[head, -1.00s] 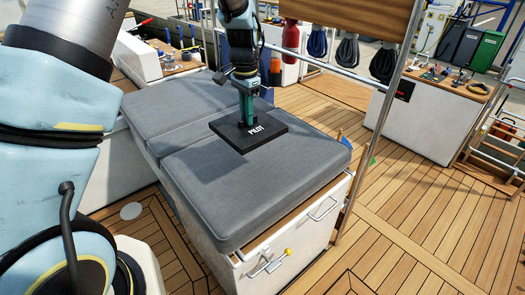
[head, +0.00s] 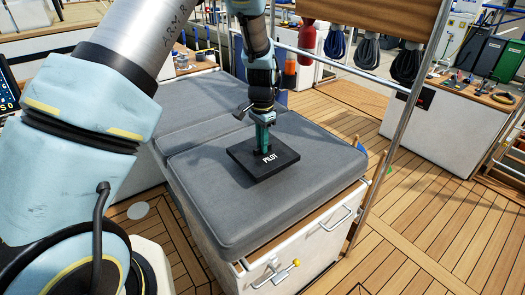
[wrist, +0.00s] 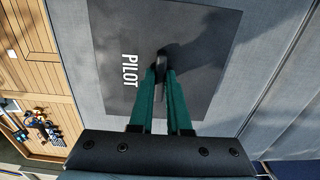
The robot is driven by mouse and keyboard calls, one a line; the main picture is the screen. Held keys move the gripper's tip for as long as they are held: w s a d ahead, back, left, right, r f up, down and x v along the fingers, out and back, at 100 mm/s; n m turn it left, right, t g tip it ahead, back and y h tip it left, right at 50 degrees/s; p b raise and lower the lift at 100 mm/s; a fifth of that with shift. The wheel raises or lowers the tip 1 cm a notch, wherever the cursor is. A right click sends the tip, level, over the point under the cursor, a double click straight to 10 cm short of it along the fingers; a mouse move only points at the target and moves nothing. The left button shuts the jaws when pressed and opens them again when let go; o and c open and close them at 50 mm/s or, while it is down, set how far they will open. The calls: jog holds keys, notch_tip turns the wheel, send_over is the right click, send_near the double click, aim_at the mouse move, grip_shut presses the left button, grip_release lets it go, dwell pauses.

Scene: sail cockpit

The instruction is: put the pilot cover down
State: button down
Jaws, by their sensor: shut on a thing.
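The pilot cover (head: 250,164) is a flat black square plate with white PILOT lettering and a small raised black grip at its middle. My gripper (head: 263,148) points down and is shut on that grip. The plate lies flat, on or just above the front section of the grey cushion (head: 225,215); I cannot tell whether it touches. In the wrist view the plate (wrist: 205,85) fills the middle, and my green fingers (wrist: 161,75) close on the grip. The plate's underside is hidden.
The cushion has bare room around the plate. A white locker (head: 300,250) with handles stands below it. A metal pole (head: 395,125) rises at the right, with a wooden board (head: 385,15) and hanging dark rope coils (head: 366,50) behind. Teak deck (head: 430,220) is open at the right.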

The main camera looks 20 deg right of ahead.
jog(key=shift+f+p, duration=0.3)
jog(key=shift+f, duration=1.35)
jog(key=shift+f, duration=0.15)
jog(key=c, duration=0.9)
grip_release()
notch_tip(320, 180, up, 12)
jog(key=shift+r+b, duration=0.2)
jog(key=shift+b, duration=0.8)
jog(key=w+a+r+n, duration=0.15)
jog(key=a+n, duration=0.25)
jog(key=a, duration=0.6)
jog(key=a+r+n, duration=0.2)
jog(key=a+n, duration=0.1)
jog(key=a, duration=0.7)
jog(key=s+a+n, duration=0.2)
jog(key=s+a, duration=0.1)
jog(key=a, duration=0.2)
jog(key=s+a+n+t, duration=0.1)
jog(key=s+a+n, duration=0.2)
jog(key=a, duration=0.2)
jog(key=s+a+n, duration=0.2)
jog(key=s+a, duration=0.1)
jog(key=a, duration=0.2)
jog(key=shift+s+a+r+n+t, duration=0.1)
jog(key=shift+a+r+n+t, duration=0.2)
jog(key=shift+r, duration=0.1)
